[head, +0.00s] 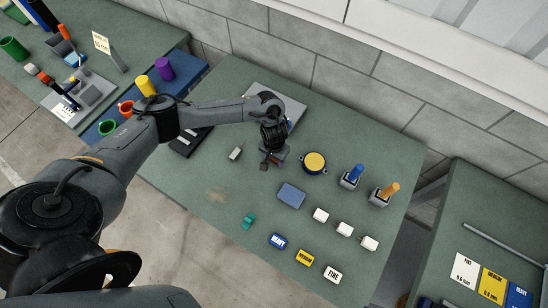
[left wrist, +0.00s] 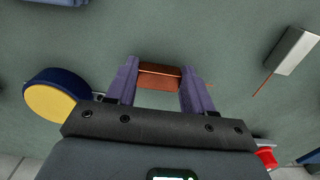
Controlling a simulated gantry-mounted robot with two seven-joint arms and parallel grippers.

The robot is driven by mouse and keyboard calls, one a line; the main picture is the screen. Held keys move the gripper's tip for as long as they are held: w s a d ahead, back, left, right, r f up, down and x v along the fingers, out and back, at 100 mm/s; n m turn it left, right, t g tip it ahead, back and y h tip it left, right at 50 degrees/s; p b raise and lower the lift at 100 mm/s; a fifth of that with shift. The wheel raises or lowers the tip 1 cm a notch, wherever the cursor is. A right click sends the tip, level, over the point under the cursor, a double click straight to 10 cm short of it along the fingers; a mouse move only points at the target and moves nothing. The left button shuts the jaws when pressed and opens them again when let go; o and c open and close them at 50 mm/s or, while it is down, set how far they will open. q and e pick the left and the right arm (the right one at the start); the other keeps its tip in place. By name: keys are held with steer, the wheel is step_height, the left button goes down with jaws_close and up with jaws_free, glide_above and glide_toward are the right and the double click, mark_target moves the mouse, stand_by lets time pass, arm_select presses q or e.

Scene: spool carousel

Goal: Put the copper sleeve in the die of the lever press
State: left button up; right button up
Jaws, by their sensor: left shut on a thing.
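My left gripper (head: 272,163) is above the middle green table, between a small grey box and a yellow-topped round tin. In the left wrist view its two purple-grey fingers are shut on the copper sleeve (left wrist: 160,77), which lies crosswise between them. I cannot clearly identify the lever press. A grey plate (head: 294,108) behind my wrist is partly hidden by my arm, and a red knob (left wrist: 266,157) shows at the lower right of the left wrist view. No die is visible. My right gripper is not in view.
The yellow-topped tin (head: 314,162) is close right of the gripper; the grey box (head: 236,152) is left. A blue pad (head: 291,194), white blocks (head: 344,229) and label blocks (head: 305,257) stand nearer. The table's left front is mostly clear.

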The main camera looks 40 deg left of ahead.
arm_select(q)
steer(key=shift+f, duration=0.15)
steer(key=o, duration=1.1)
